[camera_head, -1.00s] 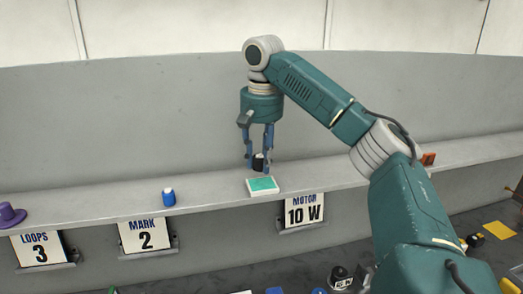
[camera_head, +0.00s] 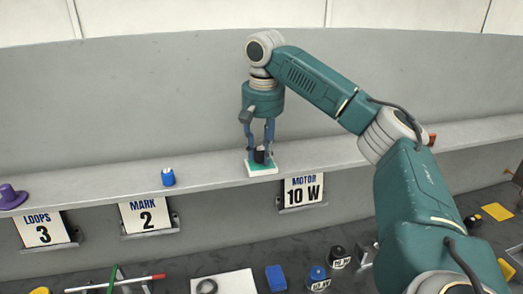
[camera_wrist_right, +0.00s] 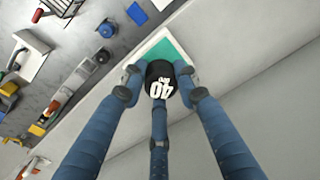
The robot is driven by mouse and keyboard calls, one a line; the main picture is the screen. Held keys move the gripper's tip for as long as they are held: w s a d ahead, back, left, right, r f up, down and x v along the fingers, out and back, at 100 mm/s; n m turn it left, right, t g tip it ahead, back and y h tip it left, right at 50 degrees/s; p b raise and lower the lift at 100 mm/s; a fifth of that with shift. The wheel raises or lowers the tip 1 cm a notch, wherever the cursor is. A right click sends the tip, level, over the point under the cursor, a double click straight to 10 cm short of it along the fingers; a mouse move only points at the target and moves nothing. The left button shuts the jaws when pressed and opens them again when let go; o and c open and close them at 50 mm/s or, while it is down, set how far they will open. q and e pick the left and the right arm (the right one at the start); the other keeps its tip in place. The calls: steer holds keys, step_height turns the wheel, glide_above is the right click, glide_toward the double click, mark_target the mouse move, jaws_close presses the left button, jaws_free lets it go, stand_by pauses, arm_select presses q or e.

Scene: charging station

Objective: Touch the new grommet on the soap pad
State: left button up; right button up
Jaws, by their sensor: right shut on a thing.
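The soap pad (camera_head: 264,169) is a teal square in a white tray on the grey ledge. It also shows in the right wrist view (camera_wrist_right: 164,50). My right gripper (camera_head: 259,152) points down over the pad, its fingers shut around a black round piece (camera_head: 259,156). In the right wrist view the piece (camera_wrist_right: 160,78) has white lettering with "40" and sits between the fingers, in front of the pad. Its underside is hidden, so I cannot tell whether it touches the pad or whether a grommet is on it. My left gripper is out of view.
A blue canister (camera_head: 168,177) and a purple hat-shaped thing (camera_head: 10,196) stand farther left on the ledge (camera_head: 100,186). The ledge beside the pad is clear.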

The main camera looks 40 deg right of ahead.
mark_target(261, 148)
steer(key=shift+f, duration=0.45)
stand_by(0.6)
steer(key=shift+f, duration=0.2)
stand_by(1.1)
steer(key=shift+r, duration=3.65)
steer(key=shift+f, duration=0.1)
